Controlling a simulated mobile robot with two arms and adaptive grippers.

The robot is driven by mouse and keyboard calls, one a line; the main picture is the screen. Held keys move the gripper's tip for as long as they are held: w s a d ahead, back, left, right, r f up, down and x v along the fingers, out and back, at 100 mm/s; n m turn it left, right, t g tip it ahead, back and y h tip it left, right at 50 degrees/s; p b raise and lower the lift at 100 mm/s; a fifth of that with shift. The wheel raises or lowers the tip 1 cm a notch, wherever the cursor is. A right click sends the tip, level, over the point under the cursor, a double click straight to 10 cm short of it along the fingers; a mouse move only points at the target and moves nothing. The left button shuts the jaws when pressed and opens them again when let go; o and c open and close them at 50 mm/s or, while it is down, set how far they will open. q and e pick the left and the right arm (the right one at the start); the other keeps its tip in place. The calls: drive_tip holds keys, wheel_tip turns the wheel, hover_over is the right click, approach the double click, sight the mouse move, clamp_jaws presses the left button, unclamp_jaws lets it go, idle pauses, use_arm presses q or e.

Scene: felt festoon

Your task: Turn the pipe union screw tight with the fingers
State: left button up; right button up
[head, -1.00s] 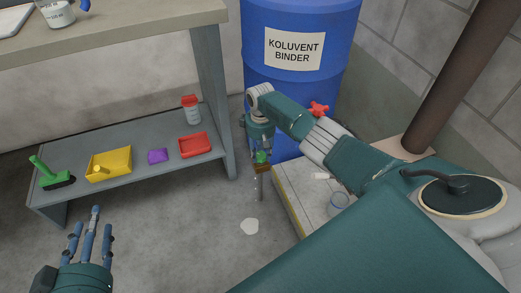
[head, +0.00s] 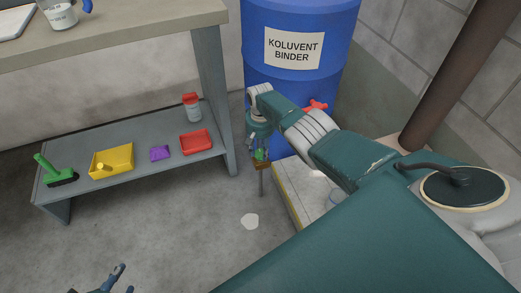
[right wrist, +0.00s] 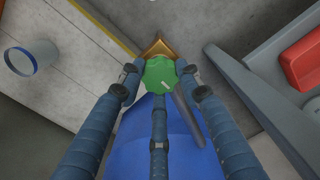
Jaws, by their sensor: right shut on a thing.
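The pipe union screw, a green knob (head: 260,154) over a brass body (head: 262,165), stands on a thin grey pipe (head: 262,184) beside the blue drum. My right gripper (head: 258,148) reaches down onto the green knob. In the right wrist view, its fingers close around the sides of the green knob (right wrist: 160,74), and the brass body (right wrist: 156,46) shows just beyond. How tight the screw sits cannot be seen. My left gripper (head: 108,281) shows only its fingertips at the bottom edge; they are spread, with nothing seen between them.
The blue drum (head: 298,88) with a red tap (head: 316,105) stands behind. A pale low platform (head: 291,192) is right of the pipe. The grey shelf (head: 128,177) at left holds a brush, a yellow dustpan, a purple cloth and a red tray.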

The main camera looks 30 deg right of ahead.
sight(261, 153)
drive_tip(key=shift+s+f, duration=0.2)
drive_tip(key=shift+s, duration=0.15)
drive_tip(key=o, duration=1.2)
drive_tip(key=shift+c, duration=0.2)
drive_tip(key=shift+w+r, duration=0.15)
drive_tip(key=shift+w, duration=0.1)
drive_tip(key=shift+r, duration=0.55)
wheel_tip(261, 153, up, 11)
drive_tip(key=shift+f, duration=0.15)
